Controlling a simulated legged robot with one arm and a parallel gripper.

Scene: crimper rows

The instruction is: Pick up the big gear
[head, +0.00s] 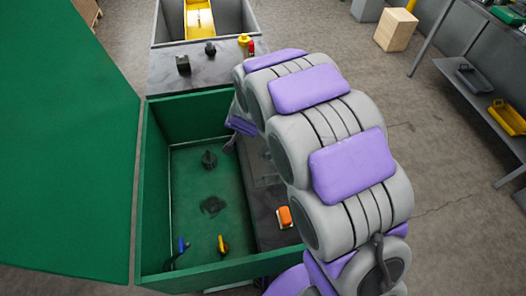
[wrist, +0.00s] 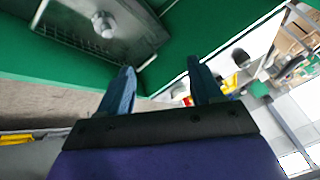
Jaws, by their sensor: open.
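Two dark pieces lie in the green open box in the head view. One is a flat, toothed, gear-like disc (head: 213,205) on the floor of the box. The other is a smaller upright dark piece (head: 209,160) farther back. I cannot tell for certain which is the big gear. My gripper (wrist: 161,66) is open and empty in the wrist view, its two fingers apart. In the head view the arm's end is at the right wall of the green box (head: 140,215), largely hidden behind the arm. No gear is recognisable between the fingers.
Blue-handled (head: 183,246) and yellow-handled (head: 222,245) tools stand at the box's front. An orange block (head: 285,217) lies on the dark surface right of it. Several small items, including a black block (head: 183,64), stand on the grey surface behind. A large green panel (head: 60,150) fills the left.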

